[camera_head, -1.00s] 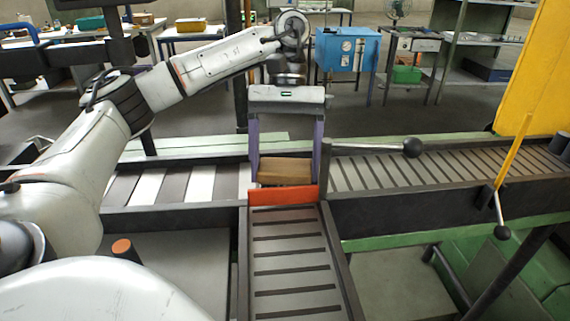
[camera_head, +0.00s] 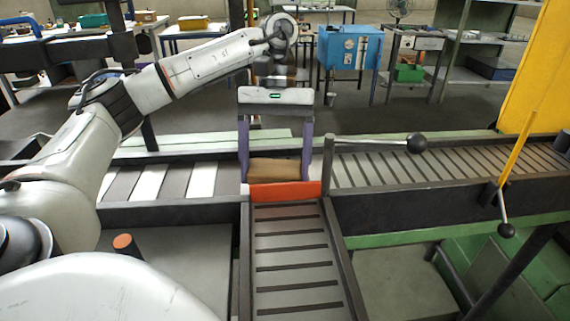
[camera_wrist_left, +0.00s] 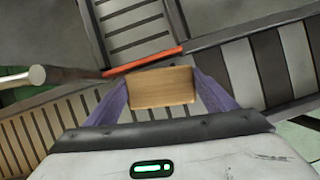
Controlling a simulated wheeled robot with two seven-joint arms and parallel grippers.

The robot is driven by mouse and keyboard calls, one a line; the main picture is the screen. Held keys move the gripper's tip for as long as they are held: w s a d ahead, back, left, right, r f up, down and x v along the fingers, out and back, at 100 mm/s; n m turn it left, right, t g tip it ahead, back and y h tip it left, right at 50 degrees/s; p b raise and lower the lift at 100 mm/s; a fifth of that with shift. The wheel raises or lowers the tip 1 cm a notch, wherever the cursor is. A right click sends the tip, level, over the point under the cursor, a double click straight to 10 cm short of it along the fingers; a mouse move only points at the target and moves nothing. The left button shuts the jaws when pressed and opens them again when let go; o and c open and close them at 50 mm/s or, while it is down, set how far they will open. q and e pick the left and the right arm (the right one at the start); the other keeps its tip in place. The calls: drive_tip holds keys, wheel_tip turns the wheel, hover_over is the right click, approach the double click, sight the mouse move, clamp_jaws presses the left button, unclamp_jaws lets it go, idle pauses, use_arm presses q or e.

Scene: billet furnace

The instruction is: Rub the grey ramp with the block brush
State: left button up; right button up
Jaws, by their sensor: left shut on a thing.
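The grey ramp (camera_head: 292,243) with dark cross slats slopes toward me between dark side rails. It also shows at the top of the left wrist view (camera_wrist_left: 130,22). An orange-red lip (camera_head: 284,190) crosses its top end. The block brush, a tan wooden block (camera_head: 273,169), is held between the purple fingers of my left gripper (camera_head: 275,174), just behind the lip. In the left wrist view the block (camera_wrist_left: 161,87) sits square between both fingers. Its underside is hidden, so I cannot tell whether it touches anything. My right gripper is not in view.
A roller track (camera_head: 450,160) runs right and a white-and-dark slatted track (camera_head: 170,183) runs left. A ball-ended lever (camera_head: 417,143) lies close right of the gripper. A yellow lever (camera_head: 515,150) stands farther right. A blue box (camera_head: 350,48) is behind.

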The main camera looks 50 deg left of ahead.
use_arm(q)
drive_tip(key=shift+s+a, duration=0.5)
drive_tip(key=shift+s, duration=0.2)
drive_tip(key=shift+w+d+f+p, duration=0.15)
drive_tip(key=shift+w+d+p, duration=0.3)
drive_tip(key=shift+w+d, duration=0.75)
drive_tip(key=shift+w+d+f, duration=0.15)
drive_tip(key=shift+w, duration=0.2)
wheel_tip(320, 180, up, 2)
drive_tip(key=shift+w+p, duration=0.1)
drive_tip(key=shift+p, duration=1)
wheel_tip(320, 180, up, 2)
drive_tip(key=shift+r, duration=1.1)
drive_tip(key=shift+r, duration=1.5)
